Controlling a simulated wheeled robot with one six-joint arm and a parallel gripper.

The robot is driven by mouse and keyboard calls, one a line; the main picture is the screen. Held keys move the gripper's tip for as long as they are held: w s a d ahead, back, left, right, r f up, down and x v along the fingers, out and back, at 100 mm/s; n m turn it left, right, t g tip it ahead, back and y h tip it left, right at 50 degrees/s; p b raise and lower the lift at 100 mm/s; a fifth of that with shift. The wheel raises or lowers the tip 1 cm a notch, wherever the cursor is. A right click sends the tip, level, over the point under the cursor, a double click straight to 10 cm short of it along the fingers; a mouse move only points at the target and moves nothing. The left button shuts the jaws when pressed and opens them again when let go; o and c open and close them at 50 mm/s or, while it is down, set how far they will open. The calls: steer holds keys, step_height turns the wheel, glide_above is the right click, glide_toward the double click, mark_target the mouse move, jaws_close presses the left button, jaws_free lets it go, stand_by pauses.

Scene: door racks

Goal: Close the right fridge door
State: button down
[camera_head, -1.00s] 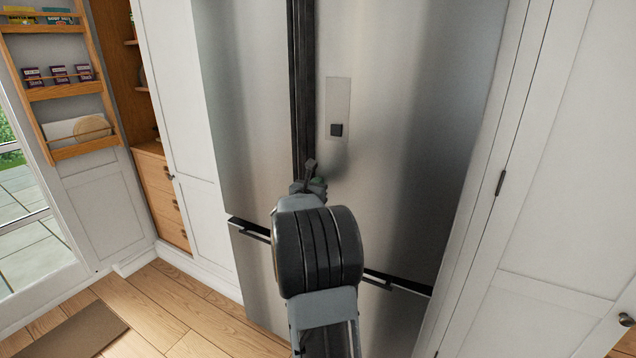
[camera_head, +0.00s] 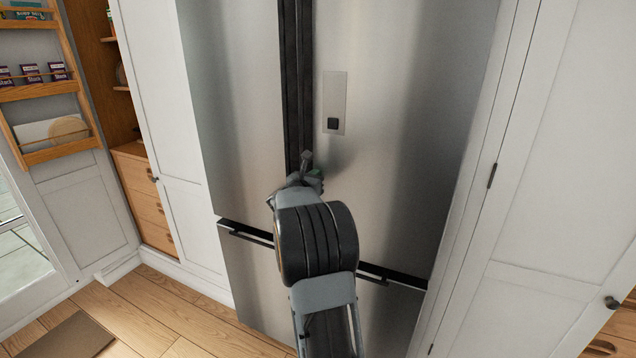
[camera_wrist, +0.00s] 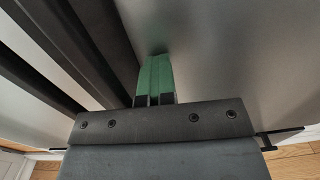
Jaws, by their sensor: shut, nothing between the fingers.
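The right fridge door (camera_head: 400,130) is a tall brushed-steel panel with a small dispenser plate near its left edge. It looks nearly flush with the left fridge door (camera_head: 238,110); dark vertical strips run between them. My gripper (camera_head: 312,170) is in front of the right door's left edge, beside the dark strips. In the wrist view my gripper (camera_wrist: 155,75) shows its green fingers together and empty, their tips at or very near the right door's steel face (camera_wrist: 230,60). I cannot tell whether they touch it. My arm hides part of the lower fridge.
Lower drawer fronts (camera_head: 260,275) with dark handle gaps sit below the doors. White cabinet panels (camera_head: 560,150) stand on the right and a white panel (camera_head: 165,130) on the left. A wooden door rack (camera_head: 45,90) hangs far left.

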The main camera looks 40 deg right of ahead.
steer(key=shift+d+r, duration=0.15)
steer(key=shift+r, duration=0.25)
steer(key=b+v, duration=0.5)
steer(key=v, duration=0.9)
steer(key=shift+s+f, duration=0.25)
steer(key=shift+f, duration=0.15)
